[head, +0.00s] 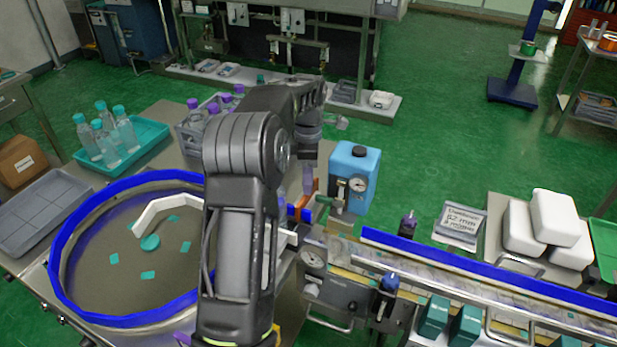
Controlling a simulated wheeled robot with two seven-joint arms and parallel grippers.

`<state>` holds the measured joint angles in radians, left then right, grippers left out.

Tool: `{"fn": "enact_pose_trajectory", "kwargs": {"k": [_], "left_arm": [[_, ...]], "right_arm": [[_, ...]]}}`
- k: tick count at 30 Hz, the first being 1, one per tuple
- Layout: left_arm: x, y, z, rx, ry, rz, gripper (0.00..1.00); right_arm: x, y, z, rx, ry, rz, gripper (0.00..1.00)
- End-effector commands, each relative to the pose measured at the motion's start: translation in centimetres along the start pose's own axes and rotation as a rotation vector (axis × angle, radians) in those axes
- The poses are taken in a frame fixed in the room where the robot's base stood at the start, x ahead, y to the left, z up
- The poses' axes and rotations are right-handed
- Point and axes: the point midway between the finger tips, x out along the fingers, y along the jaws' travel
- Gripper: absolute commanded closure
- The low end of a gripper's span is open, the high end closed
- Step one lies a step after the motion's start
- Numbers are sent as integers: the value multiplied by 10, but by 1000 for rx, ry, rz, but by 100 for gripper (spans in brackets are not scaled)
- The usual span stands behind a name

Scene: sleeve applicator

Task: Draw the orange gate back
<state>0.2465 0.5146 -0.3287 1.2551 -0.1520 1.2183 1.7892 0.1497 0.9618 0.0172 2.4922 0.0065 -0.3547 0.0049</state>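The orange gate (303,206) shows as a small orange strip between the blue-rimmed round table and the light-blue box. My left arm crosses in front of it and hides part of it. My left gripper (308,155) hangs at the end of this arm, pointing down, just above and behind the gate. Its fingers are dark and small, and I cannot see whether they are apart or touch the gate. My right gripper is not in view.
A round turntable (95,265) with a blue rim and white guide lies left. A light-blue box (354,175) with a gauge stands right of the gate. A blue-railed conveyor (480,272) runs right. A teal tray (150,135) holds several bottles.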

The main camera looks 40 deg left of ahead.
Motion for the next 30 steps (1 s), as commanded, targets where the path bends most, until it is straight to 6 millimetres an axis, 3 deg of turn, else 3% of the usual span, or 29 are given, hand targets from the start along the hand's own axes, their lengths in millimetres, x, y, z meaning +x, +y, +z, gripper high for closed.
{"fn": "enact_pose_trajectory", "kwargs": {"k": [14, 23, 24, 30], "left_arm": [[-7, 0, 0, 0, 0, -1, 50], [-53, 0, 1, 1, -1, 1, 50], [-63, 0, 1, 0, -1, 1, 50], [-78, 0, 0, -1, 0, -1, 50]], "right_arm": [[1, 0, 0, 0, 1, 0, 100], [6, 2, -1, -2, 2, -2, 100], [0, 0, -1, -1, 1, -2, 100], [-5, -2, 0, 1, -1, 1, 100]]}}
